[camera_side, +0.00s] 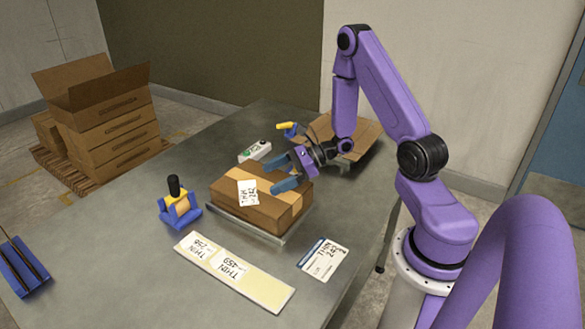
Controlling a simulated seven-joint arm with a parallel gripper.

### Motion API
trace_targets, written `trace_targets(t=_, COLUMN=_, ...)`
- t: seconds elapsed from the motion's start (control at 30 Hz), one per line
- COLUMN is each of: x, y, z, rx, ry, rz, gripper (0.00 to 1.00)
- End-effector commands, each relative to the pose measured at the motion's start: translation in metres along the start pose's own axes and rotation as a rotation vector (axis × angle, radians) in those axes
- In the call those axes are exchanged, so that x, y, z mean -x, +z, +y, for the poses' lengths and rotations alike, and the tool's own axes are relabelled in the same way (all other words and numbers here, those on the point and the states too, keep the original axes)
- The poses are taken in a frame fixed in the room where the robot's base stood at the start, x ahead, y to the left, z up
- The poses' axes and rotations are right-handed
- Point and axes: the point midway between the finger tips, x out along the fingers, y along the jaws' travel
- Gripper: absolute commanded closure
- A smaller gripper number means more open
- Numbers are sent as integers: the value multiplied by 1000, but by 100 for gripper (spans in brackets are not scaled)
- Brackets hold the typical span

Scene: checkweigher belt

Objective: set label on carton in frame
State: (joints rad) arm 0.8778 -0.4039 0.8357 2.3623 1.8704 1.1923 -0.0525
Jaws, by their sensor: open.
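A brown taped carton (272,214) sits on a low metal plate (246,228) on the table. A white printed label (247,193) lies on the left part of the carton's top, reaching its front edge; I cannot tell whether it is stuck flat. No marked frame on the carton can be made out. My gripper (276,174) has blue fingers, spread apart and empty, over the carton's top just right of the label. I cannot tell whether a fingertip touches the carton. A backing strip (262,289) with two labels and a printed card (323,259) lie in front.
A blue tape dispenser (179,204) stands left of the carton. A small box with a green button (255,151) and a yellow-handled tool (288,128) are behind. A blue holder (22,268) is at far left. Stacked cartons (104,122) stand on a floor pallet.

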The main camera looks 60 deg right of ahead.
Motion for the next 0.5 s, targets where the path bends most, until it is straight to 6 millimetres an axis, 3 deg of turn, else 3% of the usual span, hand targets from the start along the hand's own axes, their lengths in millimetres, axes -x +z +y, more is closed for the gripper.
trace_targets(t=0.23, x=42, y=0, z=-1, rx=0, ry=-4, rz=-1, gripper=0)
trace_targets(t=0.4, x=55, y=1, z=1, rx=3, ry=2, rz=0, gripper=0)
trace_targets(t=0.5, x=52, y=7, z=10, rx=43, ry=51, rz=2, gripper=0)
